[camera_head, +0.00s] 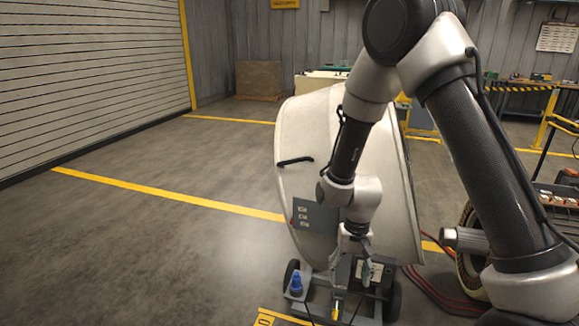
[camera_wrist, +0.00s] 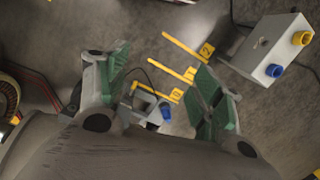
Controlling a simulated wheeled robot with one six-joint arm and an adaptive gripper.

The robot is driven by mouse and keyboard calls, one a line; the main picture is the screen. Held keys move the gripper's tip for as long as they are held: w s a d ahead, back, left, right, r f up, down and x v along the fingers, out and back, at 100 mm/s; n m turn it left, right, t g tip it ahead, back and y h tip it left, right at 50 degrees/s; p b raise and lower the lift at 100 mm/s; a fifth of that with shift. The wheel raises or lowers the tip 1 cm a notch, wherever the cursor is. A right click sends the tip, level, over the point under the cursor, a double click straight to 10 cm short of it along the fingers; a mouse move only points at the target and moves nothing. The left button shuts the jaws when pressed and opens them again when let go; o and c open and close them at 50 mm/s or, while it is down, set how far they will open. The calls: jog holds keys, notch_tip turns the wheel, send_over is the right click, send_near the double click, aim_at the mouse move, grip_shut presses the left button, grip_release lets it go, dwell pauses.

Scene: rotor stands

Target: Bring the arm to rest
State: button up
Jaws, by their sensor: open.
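My gripper (camera_head: 352,266) hangs down at the end of my arm, in front of a large cream shell (camera_head: 300,150) on a wheeled stand (camera_head: 325,308). In the wrist view my gripper (camera_wrist: 160,85) is open, its two green-padded fingers well apart. Nothing is held between them. Beyond the fingers, lower down, a small grey bracket with a blue connector (camera_wrist: 166,113) shows in the gap. The blue connector (camera_head: 296,284) also shows at the stand's front left in the head view. My arm hides part of the shell.
A grey box (camera_wrist: 268,48) with a yellow and a blue connector stands at upper right in the wrist view, near yellow floor marks (camera_wrist: 188,50). Red cables (camera_head: 440,296) and a round coil-like part (camera_head: 467,262) lie to the right. The floor (camera_head: 130,250) at left is clear.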

jog(key=s+d+r+t, duration=0.2)
jog(key=s+d+r, duration=0.3)
jog(key=r, duration=0.6)
jog(key=s+d+r+t, duration=0.2)
jog(key=s+d+r, duration=0.3)
jog(key=d+r, duration=0.3)
jog(key=s+d+r+t, duration=0.2)
jog(key=s+d+r, duration=0.4)
jog(key=r, duration=0.9)
jog(key=shift+d+n+h, duration=0.3)
jog(key=shift+d+n, duration=0.1)
jog(key=shift+d, duration=0.25)
